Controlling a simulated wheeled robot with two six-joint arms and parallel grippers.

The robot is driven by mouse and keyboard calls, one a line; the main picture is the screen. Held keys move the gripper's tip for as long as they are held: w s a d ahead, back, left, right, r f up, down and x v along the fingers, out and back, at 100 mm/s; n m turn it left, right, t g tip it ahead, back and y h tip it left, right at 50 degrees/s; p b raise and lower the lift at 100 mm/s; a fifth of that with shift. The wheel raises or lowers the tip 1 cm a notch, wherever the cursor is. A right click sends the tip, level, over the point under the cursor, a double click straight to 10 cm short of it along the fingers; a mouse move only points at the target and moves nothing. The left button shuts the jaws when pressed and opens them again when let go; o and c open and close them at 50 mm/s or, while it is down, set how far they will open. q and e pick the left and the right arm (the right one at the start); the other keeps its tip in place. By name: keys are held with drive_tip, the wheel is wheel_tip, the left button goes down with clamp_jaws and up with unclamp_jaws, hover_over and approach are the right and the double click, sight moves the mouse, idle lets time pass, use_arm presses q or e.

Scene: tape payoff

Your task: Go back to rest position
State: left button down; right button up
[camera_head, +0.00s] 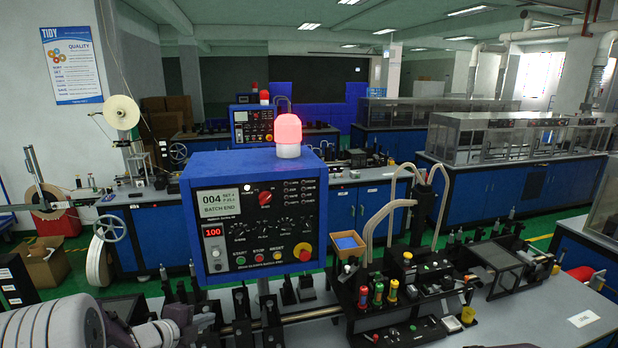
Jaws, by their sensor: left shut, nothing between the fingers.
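My left arm comes in at the bottom left corner, grey and white. Its gripper (203,321) is low in the picture, in front of the blue control box, with its dark fingers shut and empty. The fingers are small and hard to tell from the dark machine parts behind them. The blue control box (262,215) stands upright behind the gripper, with a "BATCH END" display, a red "100" readout, knobs and buttons. A lit red lamp (288,130) sits on top of it. My right gripper does not show.
A metal rod (300,315) runs right from near the gripper to a black machine station (400,300) with coloured knobs. A cardboard tray (347,243) with blue contents sits behind the station. A white tape reel (121,112) stands at the left. Bare grey bench (540,310) shows at the right.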

use_arm(q)
drive_tip(key=w+d+f+b, duration=0.25)
drive_tip(key=d+b, duration=0.45)
drive_tip(key=d, duration=0.4)
drive_tip(key=s+f+n+g+y+b, duration=0.1)
drive_tip(key=s+f+n+g, duration=0.2)
drive_tip(key=s+f+n, duration=0.2)
drive_tip(key=s+a+f+n+g+y+b, duration=0.1)
drive_tip(key=s+f+n+g, duration=0.2)
drive_tip(key=s+n, duration=0.6)
drive_tip(key=s+a+f+n+g+y+b, duration=0.1)
drive_tip(key=s+f+n+g, duration=0.2)
drive_tip(key=s+f+n, duration=0.4)
drive_tip(key=s, duration=0.4)
drive_tip(key=shift+s+f+g+y, duration=0.25)
drive_tip(key=shift+g+y, duration=0.15)
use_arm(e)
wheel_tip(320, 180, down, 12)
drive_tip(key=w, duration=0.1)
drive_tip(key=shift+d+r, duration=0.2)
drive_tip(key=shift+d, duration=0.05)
